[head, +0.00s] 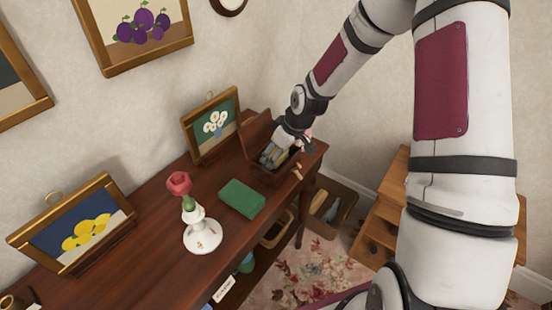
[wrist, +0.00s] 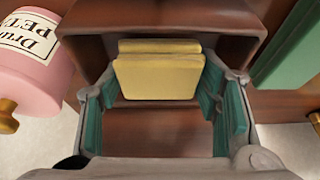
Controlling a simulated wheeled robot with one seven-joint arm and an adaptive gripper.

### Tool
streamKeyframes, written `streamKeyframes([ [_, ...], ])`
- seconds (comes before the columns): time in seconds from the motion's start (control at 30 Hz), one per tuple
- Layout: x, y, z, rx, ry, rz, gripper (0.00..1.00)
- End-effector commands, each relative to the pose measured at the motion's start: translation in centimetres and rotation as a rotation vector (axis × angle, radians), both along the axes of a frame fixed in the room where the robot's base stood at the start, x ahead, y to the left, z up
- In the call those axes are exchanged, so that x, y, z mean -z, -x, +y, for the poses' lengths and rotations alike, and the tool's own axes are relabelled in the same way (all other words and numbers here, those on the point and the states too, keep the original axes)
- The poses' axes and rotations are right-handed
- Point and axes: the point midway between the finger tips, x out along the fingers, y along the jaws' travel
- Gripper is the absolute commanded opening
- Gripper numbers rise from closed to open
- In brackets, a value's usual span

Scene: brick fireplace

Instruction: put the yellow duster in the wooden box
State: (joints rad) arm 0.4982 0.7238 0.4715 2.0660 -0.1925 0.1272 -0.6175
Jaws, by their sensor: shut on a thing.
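The wooden box (head: 256,130) stands open on the far right end of the dark wooden table, its lid raised. It also shows in the wrist view (wrist: 240,22), brown inside. My gripper (head: 270,157) reaches down into the box opening. In the wrist view, my gripper (wrist: 160,105) has its teal-padded fingers on either side of the yellow duster (wrist: 158,75), shut on it. The duster is a folded, pale yellow block, within the box outline. Whether it touches the box floor cannot be told. In the head view my gripper mostly hides it.
A pink labelled jar (wrist: 32,60) is close to the box. A green book (head: 242,198) lies on the table (head: 150,240), with a white vase (head: 202,232) holding a red flower nearby. Framed pictures stand at the back. A wooden drawer unit (head: 385,215) stands right.

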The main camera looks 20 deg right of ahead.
Motion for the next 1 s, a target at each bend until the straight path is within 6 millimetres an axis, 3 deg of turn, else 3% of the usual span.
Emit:
streamKeyframes([
  [0.17, 2.4, 0.0, 0.1, -0.001, -0.001, 0.002, 0.31],
  [0.53, 2.8, 0.0, 0.0, 0.000, -0.001, 0.001, 0.31],
  [0.57, 2.8, 0.0, 0.0, 0.000, -0.001, 0.001, 0.64],
  [1.0, 2.0, 0.1, -0.2, 0.001, 0.001, -0.002, 0.66],
])
